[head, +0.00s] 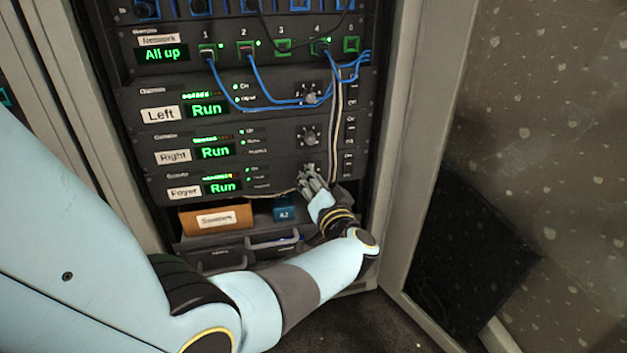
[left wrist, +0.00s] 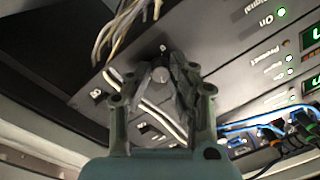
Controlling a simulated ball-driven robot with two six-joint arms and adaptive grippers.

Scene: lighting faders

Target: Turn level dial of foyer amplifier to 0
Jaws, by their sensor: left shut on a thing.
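The foyer amplifier (head: 262,186) is the lowest of the three amplifier units, labelled "Foyer", and its green display reads "Run". My left gripper (head: 311,177) is at the right part of its front panel and covers its level dial in the head view. In the left wrist view, the grey round end of the level dial (left wrist: 162,74) shows between the fingers of my left gripper (left wrist: 163,62). The fingers are shut on the dial. The dial's exact setting cannot be read. My right gripper is in neither view.
Above are the "Right" amplifier's dial (head: 308,135) and the "Left" amplifier's dial (head: 312,92). Blue cables (head: 262,101) and pale cables (head: 336,115) hang nearby. An orange-brown box (head: 240,214) and a blue box (head: 284,210) sit below. The cabinet frame (head: 405,150) stands at right.

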